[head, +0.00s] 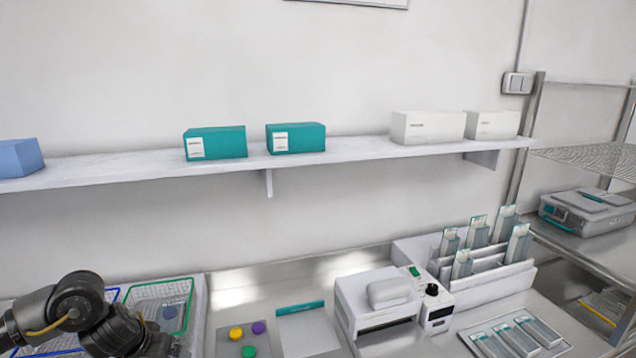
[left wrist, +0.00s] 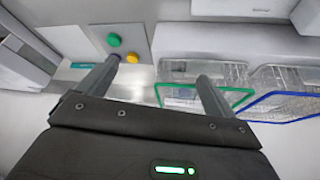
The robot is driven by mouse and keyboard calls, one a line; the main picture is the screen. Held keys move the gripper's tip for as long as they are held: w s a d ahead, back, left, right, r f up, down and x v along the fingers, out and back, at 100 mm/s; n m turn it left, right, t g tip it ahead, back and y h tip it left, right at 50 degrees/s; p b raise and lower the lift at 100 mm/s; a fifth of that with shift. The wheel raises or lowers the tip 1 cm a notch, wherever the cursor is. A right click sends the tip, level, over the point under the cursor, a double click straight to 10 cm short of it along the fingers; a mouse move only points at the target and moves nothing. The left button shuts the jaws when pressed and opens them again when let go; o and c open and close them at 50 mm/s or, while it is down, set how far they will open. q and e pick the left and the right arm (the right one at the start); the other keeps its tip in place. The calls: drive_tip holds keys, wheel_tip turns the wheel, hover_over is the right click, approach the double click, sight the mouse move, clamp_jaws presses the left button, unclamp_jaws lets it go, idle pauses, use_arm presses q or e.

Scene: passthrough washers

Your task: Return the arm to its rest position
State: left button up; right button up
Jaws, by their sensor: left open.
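My left arm (head: 80,318) enters the head view at the lower left, its dark links bent above the baskets; its gripper does not show there. In the left wrist view my left gripper (left wrist: 158,70) is open, with its two grey fingers apart and nothing between them. Beyond the fingers lie the green-rimmed basket (left wrist: 190,97) and a board with coloured round pieces (left wrist: 115,40). My right gripper is in neither view.
Green-rimmed basket (head: 160,295) is partly behind my arm. Rightward are a board with coloured discs (head: 248,351), a white device (head: 376,302) and a slide rack (head: 485,262). A shelf (head: 360,155) with boxes spans the wall. The bench has bare patches.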

use_arm(q)
drive_tip(key=s+d+f+m+t+h, duration=0.25)
drive_tip(key=s+d, duration=0.25)
drive_tip(key=d, duration=0.7)
drive_tip(key=s+d+f+m+t+h, duration=0.1)
drive_tip(key=s+d+f+m+h, duration=0.2)
drive_tip(key=d, duration=0.8)
drive_tip(key=s+a+f+n+g+y, duration=0.25)
drive_tip(key=s+a+f, duration=0.2)
drive_tip(key=s, duration=0.65)
drive_tip(key=s+a+f+n+g+y, duration=0.1)
drive_tip(key=s+a+f+g+y, duration=0.2)
drive_tip(key=s+a, duration=0.55)
drive_tip(key=s+d+f+g+b, duration=0.15)
drive_tip(key=f+b, duration=0.25)
drive_tip(key=f, duration=1.2)
drive_tip(key=s+d+f+t+b, duration=0.1)
drive_tip(key=s+f+b, duration=0.15)
drive_tip(key=f, duration=1.25)
drive_tip(key=s+a+f+g+b, duration=0.1)
drive_tip(key=s+f+b, duration=0.2)
drive_tip(key=s+f, duration=0.5)
drive_tip(key=s+a+f+g+b, duration=0.1)
drive_tip(key=s+f, duration=0.7)
drive_tip(key=f, duration=0.8)
drive_tip(key=shift+s+a+b, duration=0.4)
drive_tip(key=shift+a+b, duration=0.35)
drive_tip(key=shift+b, duration=0.65)
